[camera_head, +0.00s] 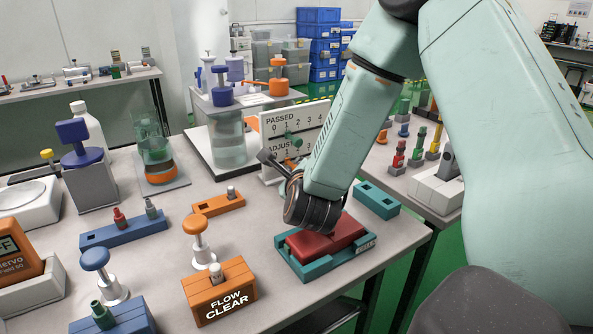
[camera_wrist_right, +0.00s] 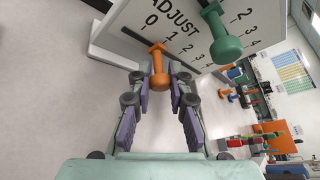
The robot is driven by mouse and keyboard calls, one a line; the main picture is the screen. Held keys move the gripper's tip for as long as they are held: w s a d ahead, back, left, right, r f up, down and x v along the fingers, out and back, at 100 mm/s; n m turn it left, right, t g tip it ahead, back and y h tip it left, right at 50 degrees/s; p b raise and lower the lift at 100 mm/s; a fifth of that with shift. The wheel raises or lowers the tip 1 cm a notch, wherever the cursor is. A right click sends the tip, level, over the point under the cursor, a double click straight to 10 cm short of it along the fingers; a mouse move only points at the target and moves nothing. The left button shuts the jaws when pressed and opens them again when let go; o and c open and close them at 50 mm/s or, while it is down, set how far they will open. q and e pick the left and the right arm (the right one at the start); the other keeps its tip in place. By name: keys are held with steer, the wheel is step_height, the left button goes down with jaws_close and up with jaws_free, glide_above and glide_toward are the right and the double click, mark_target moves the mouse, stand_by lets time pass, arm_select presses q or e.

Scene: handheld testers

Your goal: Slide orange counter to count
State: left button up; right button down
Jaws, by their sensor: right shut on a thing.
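The white counter board (camera_head: 306,117) stands upright on the table, with a PASSED row above an ADJUST row, each numbered from 0. The orange counter (camera_wrist_right: 159,66) sits in the lower ADJUST slot, below the 0 and 1; its exact alignment is hard to tell. The green counter (camera_head: 291,139) is in the upper row and shows larger in the wrist view (camera_wrist_right: 222,35). My right gripper (camera_wrist_right: 159,78) is shut on the orange counter, a finger on each side of its handle. In the head view my right gripper (camera_head: 271,164) is at the board's lower left, and the orange counter is hidden. My left gripper is out of view.
A red block in a teal tray (camera_head: 318,263) lies under my right wrist. An orange bar (camera_head: 218,205) and the orange FLOW CLEAR block (camera_head: 219,293) are nearer left. A clear cylinder stand (camera_head: 229,141) is behind left. Bare table lies between them.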

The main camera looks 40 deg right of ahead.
steer(key=shift+d, duration=0.15)
steer(key=c, duration=1.2)
jaws_free()
steer(key=shift+v, duration=3.85)
